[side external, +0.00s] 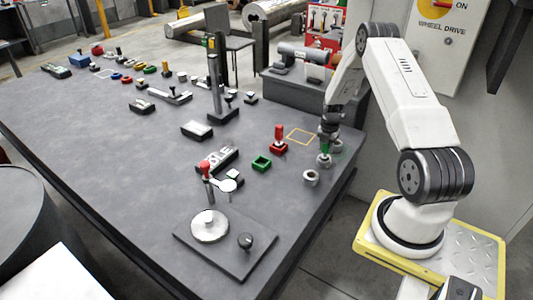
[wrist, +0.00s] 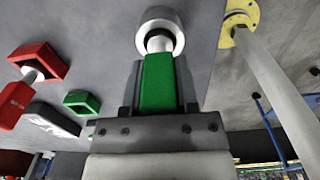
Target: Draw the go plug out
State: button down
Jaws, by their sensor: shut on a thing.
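The go plug has a green handle (wrist: 158,82) and a pale metal end. My gripper (side external: 328,137) is shut on that handle; its jaws (wrist: 158,100) lie on both sides of it in the wrist view. An empty green holder (side external: 261,163) is to the left, also in the wrist view (wrist: 82,102).
A red-handled plug (side external: 278,132) stands in a red holder (side external: 278,148) left of my gripper. A dial stand (side external: 216,85) and a plate with a round disc (side external: 210,226) stand farther left.

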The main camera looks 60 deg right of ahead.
jog(key=shift+r, duration=0.25)
jog(key=shift+r, duration=5.3)
jog(key=w+a+r+m, duration=0.2)
jog(key=w+a+m, duration=0.25)
jog(key=a, duration=0.55)
jog(key=w+a+r+m, duration=0.2)
jog(key=w+a+m, duration=0.25)
jog(key=a, duration=0.55)
jog(key=s+a+r+m, duration=0.1)
jog(key=a+m, duration=0.3)
jog(key=a, duration=0.5)
jog(key=a+r+m, duration=0.1)
jog(key=a+m, duration=0.4)
jog(key=a, duration=0.5)
jog(key=shift+s+r, duration=0.35)
jog(key=shift+s, duration=0.05)
